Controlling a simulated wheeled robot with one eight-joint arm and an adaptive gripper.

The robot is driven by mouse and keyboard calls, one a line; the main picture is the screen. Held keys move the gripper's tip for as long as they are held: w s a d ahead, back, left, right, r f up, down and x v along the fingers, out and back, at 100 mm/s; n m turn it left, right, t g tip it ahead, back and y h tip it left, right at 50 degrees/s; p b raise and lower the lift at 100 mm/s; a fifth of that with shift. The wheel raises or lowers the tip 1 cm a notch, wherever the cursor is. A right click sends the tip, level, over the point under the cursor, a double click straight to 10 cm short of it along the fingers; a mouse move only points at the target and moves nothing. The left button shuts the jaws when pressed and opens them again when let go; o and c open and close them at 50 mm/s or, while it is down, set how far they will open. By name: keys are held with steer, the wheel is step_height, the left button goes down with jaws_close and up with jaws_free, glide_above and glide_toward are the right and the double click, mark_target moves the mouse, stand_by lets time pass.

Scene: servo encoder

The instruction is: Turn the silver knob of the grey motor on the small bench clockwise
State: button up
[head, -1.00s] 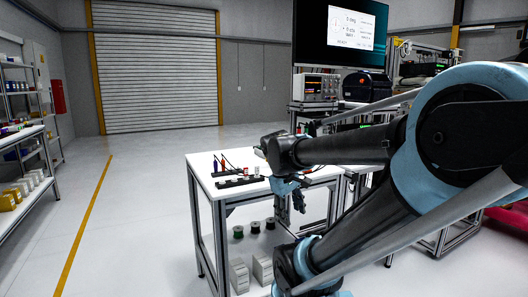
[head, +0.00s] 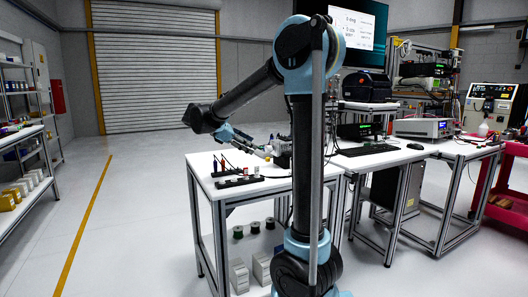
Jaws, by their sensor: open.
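The small white bench (head: 203,178) stands in front of me in the head view. My gripper (head: 268,151) is small in the picture, over the back part of this bench. It points right from the blue wrist and is open, with nothing seen between its fingers. I cannot make out the grey motor or its silver knob. My upright arm covers the right part of the bench top, and the gripper covers some of the back.
A black rack (head: 238,182) with small parts lies on the bench top, with thin upright tools behind it. Spools (head: 238,232) and white boxes (head: 239,275) are on the lower shelf. A desk with a keyboard (head: 367,150) adjoins at right. The floor at left is clear.

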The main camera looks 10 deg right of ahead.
steer(key=n+t+h, duration=0.1)
steer(key=n, duration=0.1)
glide_toward(266, 149)
steer(key=x, duration=0.9)
steer(key=shift+w, duration=0.1)
stand_by(0.3)
